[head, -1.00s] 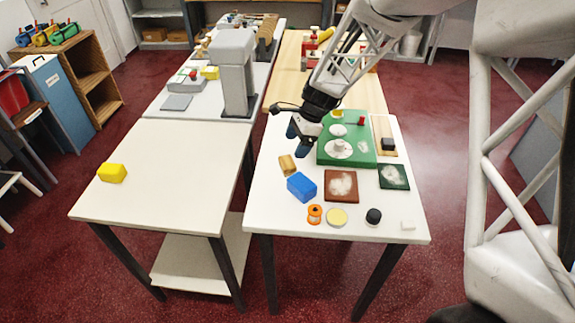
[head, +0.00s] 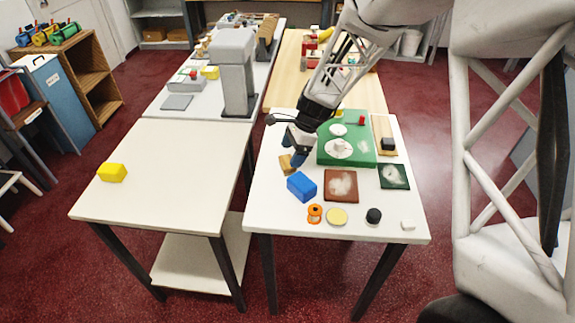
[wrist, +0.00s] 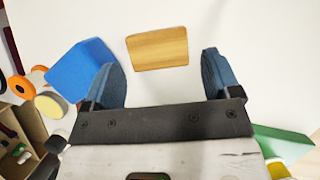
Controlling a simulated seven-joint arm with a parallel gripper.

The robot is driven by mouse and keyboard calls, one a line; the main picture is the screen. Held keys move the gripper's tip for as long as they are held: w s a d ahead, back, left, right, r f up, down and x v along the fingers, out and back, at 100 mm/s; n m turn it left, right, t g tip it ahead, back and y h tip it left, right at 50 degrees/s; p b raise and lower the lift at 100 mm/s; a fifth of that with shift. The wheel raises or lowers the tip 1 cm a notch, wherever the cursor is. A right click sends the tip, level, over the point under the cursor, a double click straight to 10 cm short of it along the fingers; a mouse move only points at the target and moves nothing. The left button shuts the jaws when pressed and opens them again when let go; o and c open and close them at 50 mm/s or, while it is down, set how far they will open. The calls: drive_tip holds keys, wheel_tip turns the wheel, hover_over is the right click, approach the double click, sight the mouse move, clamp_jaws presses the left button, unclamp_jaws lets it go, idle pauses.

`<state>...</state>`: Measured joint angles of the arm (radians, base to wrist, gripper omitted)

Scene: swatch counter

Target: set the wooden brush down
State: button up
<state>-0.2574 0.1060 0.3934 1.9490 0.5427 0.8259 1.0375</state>
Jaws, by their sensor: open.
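The wooden brush (head: 286,165) lies on the white table at its left side; only its plain tan wooden top shows. In the wrist view the brush (wrist: 158,48) is a tan block ahead of my gripper, centred between the finger lines. My gripper (head: 292,160) is over the table right by the brush and partly covers it in the head view. In the wrist view my gripper (wrist: 165,75) has its two blue fingers wide apart with nothing between them; the brush is just beyond the tips, apart from both.
A blue block (head: 302,186) stands close in front of the brush. A green board (head: 347,155) with white discs is to the right. A brown square (head: 341,186), an orange spool (head: 315,213) and other small items lie nearer. The left table (head: 160,170) is mostly clear, with a yellow block (head: 112,172).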

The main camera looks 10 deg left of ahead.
sight(288, 161)
drive_tip(key=shift+x, duration=2.15)
drive_tip(key=shift+s, duration=0.15)
drive_tip(key=c, duration=0.8)
drive_tip(key=shift+r, duration=0.15)
drive_tip(key=shift+r, duration=4.85)
